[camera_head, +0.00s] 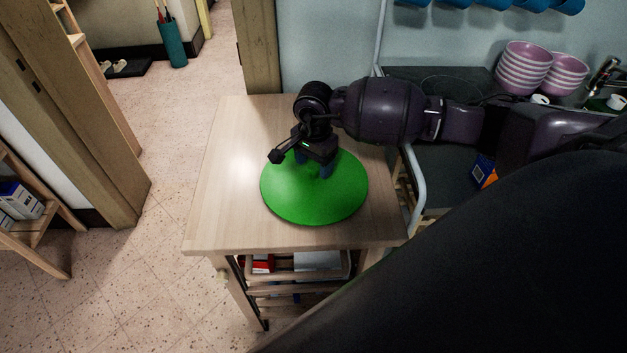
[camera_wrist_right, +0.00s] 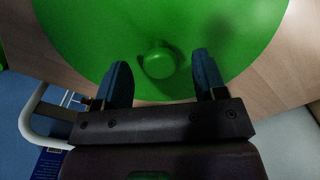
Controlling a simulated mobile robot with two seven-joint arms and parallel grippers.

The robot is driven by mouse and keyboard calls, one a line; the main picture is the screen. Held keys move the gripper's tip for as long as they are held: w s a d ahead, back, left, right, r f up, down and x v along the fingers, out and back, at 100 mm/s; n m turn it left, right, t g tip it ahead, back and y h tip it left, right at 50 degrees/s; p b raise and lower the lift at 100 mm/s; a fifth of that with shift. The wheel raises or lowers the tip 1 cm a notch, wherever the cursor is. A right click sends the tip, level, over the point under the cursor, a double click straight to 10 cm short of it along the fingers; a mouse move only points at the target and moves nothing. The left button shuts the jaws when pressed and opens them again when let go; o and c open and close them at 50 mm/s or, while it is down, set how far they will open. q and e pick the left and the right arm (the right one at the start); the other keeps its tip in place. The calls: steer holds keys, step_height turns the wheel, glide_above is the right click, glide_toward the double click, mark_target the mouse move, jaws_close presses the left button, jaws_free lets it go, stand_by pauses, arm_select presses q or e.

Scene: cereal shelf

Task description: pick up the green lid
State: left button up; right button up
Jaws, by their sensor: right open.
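The green lid (camera_head: 315,200) is a wide round disc lying on the light wooden table (camera_head: 240,125) in the head view. In the right wrist view the lid (camera_wrist_right: 100,40) fills the upper part, with a round green knob (camera_wrist_right: 159,62) at its middle. My right gripper (camera_head: 313,168) is above the lid, fingers pointing down. In the right wrist view its two blue fingers (camera_wrist_right: 163,75) are open, one to each side of the knob, with visible gaps. Whether they reach the knob's height is unclear. The gripper hides the knob in the head view. My left gripper is not in view.
A metal rail (camera_head: 411,185) runs along the table's right side. Behind it a dark counter holds stacked pink bowls (camera_head: 523,68). A lower shelf under the table holds boxes. The tabletop around the lid is clear; open floor (camera_head: 150,240) lies left.

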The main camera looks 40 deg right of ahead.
step_height(320, 180, down, 2)
steer(key=shift+f+b, duration=0.2)
steer(key=shift+b, duration=0.2)
steer(key=shift+r, duration=0.1)
steer(key=shift+c, duration=0.3)
steer(key=c, duration=1)
